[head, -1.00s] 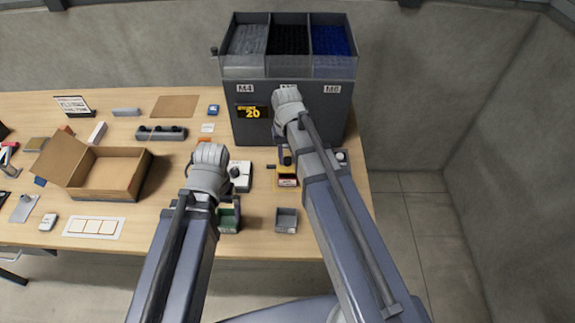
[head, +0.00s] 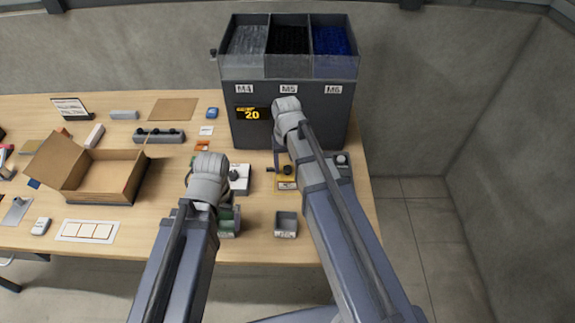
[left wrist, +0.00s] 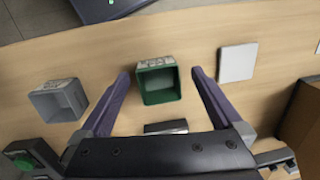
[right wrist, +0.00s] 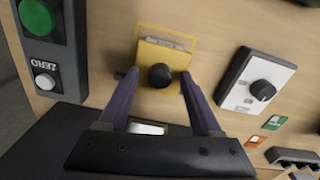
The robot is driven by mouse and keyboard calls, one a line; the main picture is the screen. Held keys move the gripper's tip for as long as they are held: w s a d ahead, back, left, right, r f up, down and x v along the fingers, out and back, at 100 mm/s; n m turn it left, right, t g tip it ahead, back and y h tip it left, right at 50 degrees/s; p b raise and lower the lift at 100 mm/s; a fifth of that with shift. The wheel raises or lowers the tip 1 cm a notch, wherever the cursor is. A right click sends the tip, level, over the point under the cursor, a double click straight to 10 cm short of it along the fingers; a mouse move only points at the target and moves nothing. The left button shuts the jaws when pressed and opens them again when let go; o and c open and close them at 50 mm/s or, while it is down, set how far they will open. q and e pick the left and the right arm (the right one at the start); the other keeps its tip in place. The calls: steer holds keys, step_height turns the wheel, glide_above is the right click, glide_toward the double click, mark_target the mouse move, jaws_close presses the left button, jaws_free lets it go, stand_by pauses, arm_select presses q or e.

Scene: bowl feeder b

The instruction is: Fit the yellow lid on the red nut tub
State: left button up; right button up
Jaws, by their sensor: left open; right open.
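A yellow piece with a black round knob (right wrist: 158,78) and a pale label along one edge lies on the table below my right gripper (right wrist: 160,90). The open jaws are on either side of the knob; contact cannot be told. The yellow piece also shows in the head view (head: 287,184), partly behind my right arm. What is under it is hidden, and I see no clearly red tub. My left gripper (left wrist: 161,77) is open over an empty green tub (left wrist: 158,86), fingers on either side. The green tub is partly hidden by my left arm in the head view (head: 236,222).
A grey tub (head: 286,221) stands right of the green one. A white dial box (right wrist: 255,80) is beside the yellow piece, and a control box with a green button (right wrist: 38,18) on its other side. The bowl feeder (head: 238,130) stands behind. An open carton (head: 105,190) is left.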

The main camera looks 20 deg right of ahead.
mark_target(287, 169)
step_height(287, 169, up, 12)
steer(key=p, duration=1.2)
arm_select(q)
step_height(287, 169, up, 12)
arm_select(e)
steer(key=s+a+n+h, duration=0.1)
steer(key=s+a+n, duration=0.4)
steer(key=s+a, duration=0.5)
steer(key=s, duration=0.4)
steer(key=shift+s+a+r, duration=0.15)
steer(key=shift+a, duration=0.1)
arm_select(q)
step_height(287, 169, down, 3)
steer(key=b, duration=0.3)
steer(key=shift+f, duration=0.1)
arm_select(e)
step_height(287, 169, down, 3)
steer(key=shift+f, duration=0.2)
